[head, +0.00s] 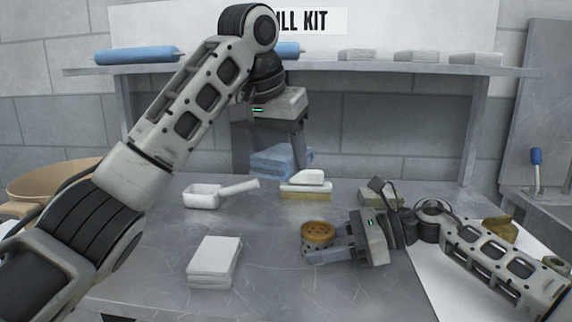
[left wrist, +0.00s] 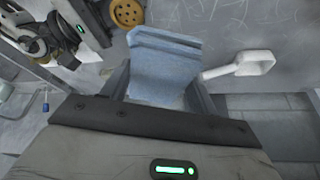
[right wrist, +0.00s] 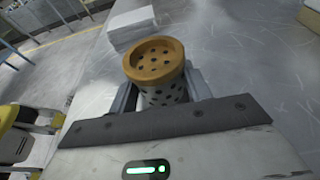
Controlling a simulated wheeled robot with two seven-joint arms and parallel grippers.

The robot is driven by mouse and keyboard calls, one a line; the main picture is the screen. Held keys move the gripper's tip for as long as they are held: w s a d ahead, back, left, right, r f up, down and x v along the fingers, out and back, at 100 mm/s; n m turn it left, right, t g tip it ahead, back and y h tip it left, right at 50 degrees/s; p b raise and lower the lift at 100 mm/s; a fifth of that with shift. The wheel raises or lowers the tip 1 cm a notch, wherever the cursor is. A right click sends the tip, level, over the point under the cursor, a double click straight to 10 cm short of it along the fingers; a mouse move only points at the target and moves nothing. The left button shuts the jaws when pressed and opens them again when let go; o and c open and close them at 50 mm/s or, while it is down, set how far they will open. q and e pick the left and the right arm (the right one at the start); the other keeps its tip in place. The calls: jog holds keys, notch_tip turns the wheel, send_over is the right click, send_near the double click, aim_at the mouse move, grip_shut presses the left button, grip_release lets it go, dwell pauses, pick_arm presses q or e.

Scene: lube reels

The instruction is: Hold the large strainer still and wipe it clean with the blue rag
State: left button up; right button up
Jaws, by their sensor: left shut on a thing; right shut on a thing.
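The large strainer is a perforated metal cylinder with an orange-brown, holed cap (head: 318,233). My right gripper (head: 308,246) is shut on it, low over the table; in the right wrist view the strainer (right wrist: 160,75) stands between the fingers. The blue rag (head: 272,160) is a folded blue cloth, and my left gripper (head: 270,172) is shut on it at the back of the table, under the shelf. The rag fills the space between the fingers in the left wrist view (left wrist: 165,65). The rag and the strainer are apart.
A white scoop (head: 203,197) and a brush-like block with a white top (head: 307,185) lie mid-table. A white pad stack (head: 214,262) lies at front left. A shelf (head: 330,67) with blue rolls (head: 137,55) runs above the back. Bare table lies between pads and strainer.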

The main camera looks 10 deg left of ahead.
dwell(0.4)
jog(key=o, duration=0.8)
